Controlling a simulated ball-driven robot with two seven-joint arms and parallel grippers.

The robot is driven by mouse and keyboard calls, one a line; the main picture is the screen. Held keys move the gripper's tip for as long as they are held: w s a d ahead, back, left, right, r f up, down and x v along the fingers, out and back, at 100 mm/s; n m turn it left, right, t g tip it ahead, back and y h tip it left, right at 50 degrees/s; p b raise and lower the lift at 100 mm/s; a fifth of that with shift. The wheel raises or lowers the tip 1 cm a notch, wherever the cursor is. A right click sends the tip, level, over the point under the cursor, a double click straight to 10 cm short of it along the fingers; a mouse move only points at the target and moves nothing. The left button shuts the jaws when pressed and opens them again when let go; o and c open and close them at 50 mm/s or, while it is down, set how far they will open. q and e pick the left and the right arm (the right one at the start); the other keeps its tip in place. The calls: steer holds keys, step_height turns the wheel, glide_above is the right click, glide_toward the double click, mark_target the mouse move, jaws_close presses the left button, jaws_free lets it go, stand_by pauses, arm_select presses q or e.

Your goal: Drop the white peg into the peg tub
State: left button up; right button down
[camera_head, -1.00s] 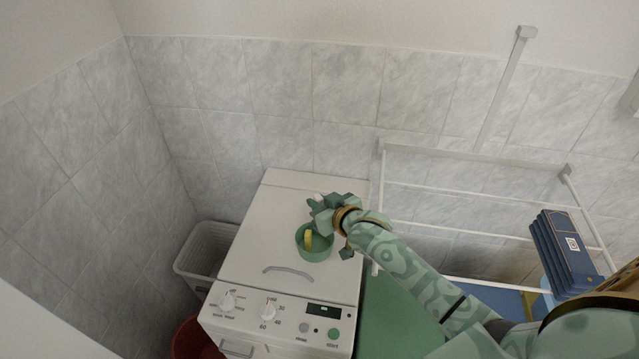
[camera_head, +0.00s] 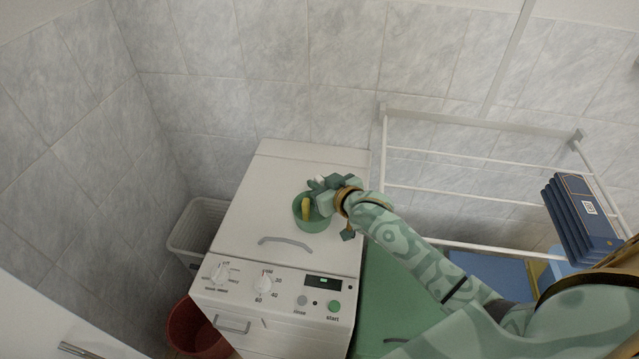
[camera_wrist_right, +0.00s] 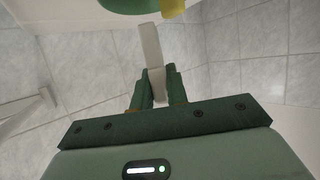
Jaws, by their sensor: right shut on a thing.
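The green peg tub (camera_head: 316,226) stands on top of the white washing machine, with a yellow peg (camera_head: 306,208) upright inside it, partly above the rim. My right gripper (camera_head: 317,184) is just behind the tub's rim, at its upper right. It is shut on the white peg (camera_wrist_right: 152,45), which shows as a long pale bar between the fingertips in the right wrist view. In the head view only a small white bit of the peg (camera_head: 320,179) shows. The tub (camera_wrist_right: 128,4) is at the top edge of the wrist view. My left gripper is not in view.
The washing machine top (camera_head: 265,195) is clear left of the tub, apart from a handle (camera_head: 285,241). A white basket (camera_head: 195,237) and a red bucket (camera_head: 190,325) stand at left.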

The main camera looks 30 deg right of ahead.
steer(key=c, duration=1.3)
jaws_free()
steer(key=shift+r, duration=0.1)
step_height(320, 180, up, 2)
steer(key=shift+r+p, duration=0.25)
steer(key=shift+p, duration=0.15)
steer(key=s+a+r+p, duration=0.3)
steer(key=s+a+r, duration=0.3)
steer(key=s+r, duration=0.4)
steer(key=s, duration=0.2)
steer(key=shift+s+r, duration=0.15)
steer(key=shift+s, duration=0.15)
